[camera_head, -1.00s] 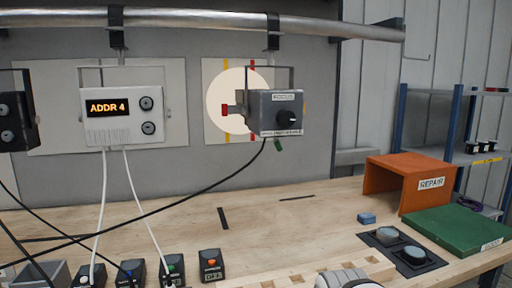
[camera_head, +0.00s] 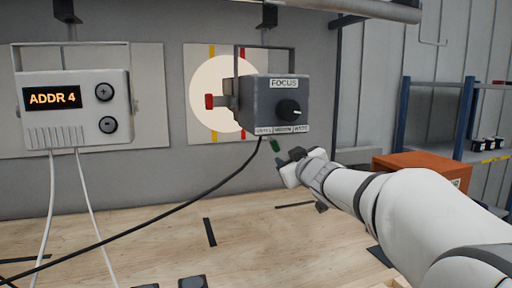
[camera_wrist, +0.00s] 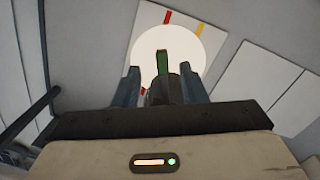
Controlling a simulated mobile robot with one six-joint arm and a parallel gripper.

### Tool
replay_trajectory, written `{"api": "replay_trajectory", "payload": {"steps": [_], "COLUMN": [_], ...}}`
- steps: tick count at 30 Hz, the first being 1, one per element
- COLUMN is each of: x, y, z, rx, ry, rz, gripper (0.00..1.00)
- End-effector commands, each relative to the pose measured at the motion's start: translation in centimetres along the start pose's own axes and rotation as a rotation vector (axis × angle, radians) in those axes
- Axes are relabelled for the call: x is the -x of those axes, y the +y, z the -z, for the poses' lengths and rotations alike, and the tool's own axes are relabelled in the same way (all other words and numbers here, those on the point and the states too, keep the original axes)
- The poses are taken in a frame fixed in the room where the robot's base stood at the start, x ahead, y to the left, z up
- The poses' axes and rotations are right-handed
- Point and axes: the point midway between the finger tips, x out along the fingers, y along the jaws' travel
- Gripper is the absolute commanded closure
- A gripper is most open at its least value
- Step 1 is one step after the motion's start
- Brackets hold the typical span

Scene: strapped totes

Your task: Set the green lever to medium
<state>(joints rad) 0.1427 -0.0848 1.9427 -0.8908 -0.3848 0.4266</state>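The grey box labelled FOCUS (camera_head: 262,103) hangs from the overhead bar, with a black knob (camera_head: 289,110) on its front. A strip of position labels (camera_head: 282,130) runs along its lower edge; the middle one appears to read medium. The green lever (camera_head: 274,145) sticks out below the box, under the left part of the strip. My gripper (camera_head: 283,163) is just below and right of the lever. In the wrist view the green lever (camera_wrist: 162,63) shows between the two fingers of my gripper (camera_wrist: 163,82), which stand apart. I cannot tell any contact.
A red knob (camera_head: 209,101) sticks out from the box's left side. A black cable (camera_head: 180,204) runs from under the box down to the left. A white ADDR 4 unit (camera_head: 75,108) hangs at left.

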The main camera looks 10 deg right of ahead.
Motion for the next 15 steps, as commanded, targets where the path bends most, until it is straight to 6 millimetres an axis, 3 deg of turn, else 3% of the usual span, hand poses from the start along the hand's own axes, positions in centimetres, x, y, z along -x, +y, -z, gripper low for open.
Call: {"api": "replay_trajectory", "payload": {"steps": [7, 15], "x": [-1.9, -6.2], "y": [-0.2, -0.4], "z": [1.2, 1.4], "rx": [0.022, 0.022], "ry": [0.057, 0.053], "rz": [0.033, 0.031], "gripper": [0.62, 0.62]}}
